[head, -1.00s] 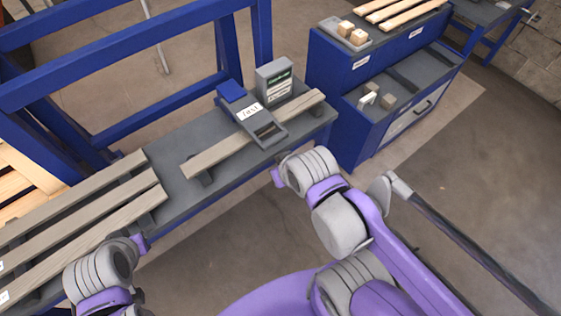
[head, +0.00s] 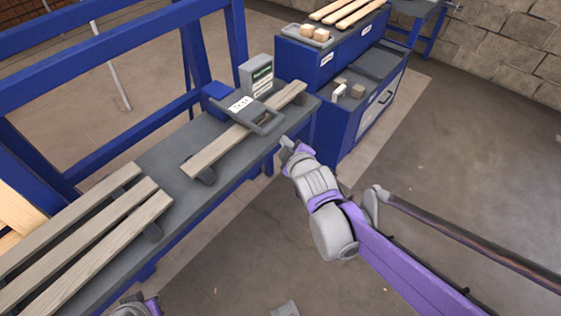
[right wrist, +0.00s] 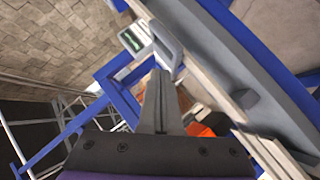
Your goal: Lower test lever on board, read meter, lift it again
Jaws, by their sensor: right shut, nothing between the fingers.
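The test lever (head: 262,117) is a grey arm with a looped handle on a blue block, with a white TEST label. It reaches over a wooden board (head: 217,151) on the grey bench; I cannot tell whether it touches the board. The meter (head: 257,76) is a grey box with a green display behind the lever, its reading too small to make out. My right gripper (head: 287,143) is shut and empty, just to the right of the handle. In the right wrist view its fingers (right wrist: 159,80) point toward the handle (right wrist: 167,48), with the meter (right wrist: 131,41) beyond. My left gripper's fingers are not visible.
Several boards (head: 92,236) lie at the bench's left end. A blue gantry frame (head: 130,42) stands behind the bench. A blue cabinet (head: 322,68) holding small wood blocks stands beyond the bench's right end. Open floor lies to the right.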

